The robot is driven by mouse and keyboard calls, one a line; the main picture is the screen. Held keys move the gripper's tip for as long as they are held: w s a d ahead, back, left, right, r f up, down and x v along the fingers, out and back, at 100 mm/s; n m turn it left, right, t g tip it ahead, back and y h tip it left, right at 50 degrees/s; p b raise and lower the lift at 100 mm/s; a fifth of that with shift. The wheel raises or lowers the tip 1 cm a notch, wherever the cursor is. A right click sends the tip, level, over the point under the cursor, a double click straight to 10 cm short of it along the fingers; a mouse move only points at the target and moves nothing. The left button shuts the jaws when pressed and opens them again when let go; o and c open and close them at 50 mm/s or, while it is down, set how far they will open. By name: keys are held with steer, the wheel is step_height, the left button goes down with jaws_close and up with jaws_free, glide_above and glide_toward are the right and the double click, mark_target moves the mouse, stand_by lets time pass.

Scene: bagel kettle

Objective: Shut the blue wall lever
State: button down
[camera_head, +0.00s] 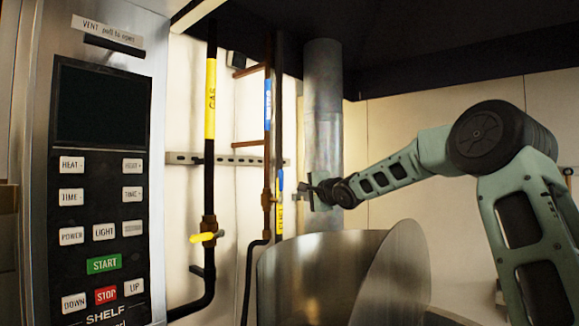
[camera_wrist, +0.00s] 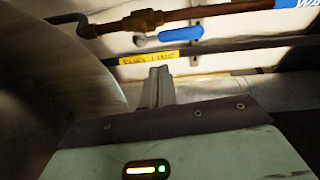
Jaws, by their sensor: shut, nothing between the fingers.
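The blue wall lever (camera_head: 280,181) sits on a brass valve (camera_head: 266,199) in the copper pipe with the blue "WATER" band. In the wrist view the blue lever (camera_wrist: 181,35) lies roughly along the pipe, beside the brass valve (camera_wrist: 142,20). My gripper (camera_head: 311,193) is just to the right of the lever in the head view. In the wrist view my gripper (camera_wrist: 158,72) has its fingers together and empty. The fingertips are near a black pipe with a yellow label (camera_wrist: 162,57), and the lever shows beyond it. No contact with the lever is visible.
A large steel kettle (camera_head: 310,272) with a raised lid (camera_head: 400,275) stands below my gripper. A grey duct (camera_head: 323,110) rises behind it. A gas pipe with a yellow lever (camera_head: 203,237) is to the left, past it a control panel (camera_head: 103,190).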

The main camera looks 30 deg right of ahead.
mark_target(281, 187)
steer(key=shift+m+t, duration=0.4)
steer(key=shift+m, duration=0.2)
steer(key=d+r, duration=0.1)
steer(key=d, duration=0.1)
steer(key=d+r, duration=0.1)
steer(key=r, duration=0.1)
steer(key=shift+s+d+r, duration=0.15)
steer(key=shift+d, duration=0.25)
steer(key=shift+p, duration=0.3)
steer(key=w+a+p, duration=0.3)
steer(key=w+a, duration=0.1)
steer(key=w, duration=0.4)
steer(key=shift+w, duration=0.35)
